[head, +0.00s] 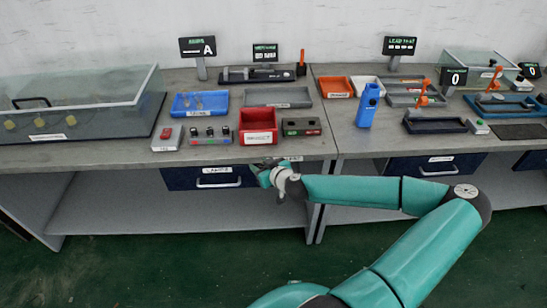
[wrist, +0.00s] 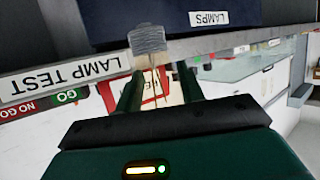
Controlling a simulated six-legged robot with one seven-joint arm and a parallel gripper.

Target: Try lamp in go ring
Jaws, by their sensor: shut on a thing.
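My gripper (head: 265,175) is in front of the bench edge, below the table top, beside the drawer marked LAMPS. In the wrist view my gripper (wrist: 160,92) has its two dark green fingers around a lamp (wrist: 148,40). The lamp has a grey ribbed body and thin leads that run down between the fingers. In the head view the lamp is too small to make out. The dark gauge block (head: 303,127) with green and red marks stands on the bench above the gripper. In the wrist view its GO label (wrist: 66,96) and NO GO label (wrist: 18,108) show; the ring itself is not clear.
A red bin (head: 258,138) stands left of the gauge block. The LAMPS drawer (head: 183,182) is under the bench. A LAMP TEST label (wrist: 66,77) is on the bench edge. A blue tray (head: 178,113) and a blue bottle-like holder (head: 367,105) stand farther off.

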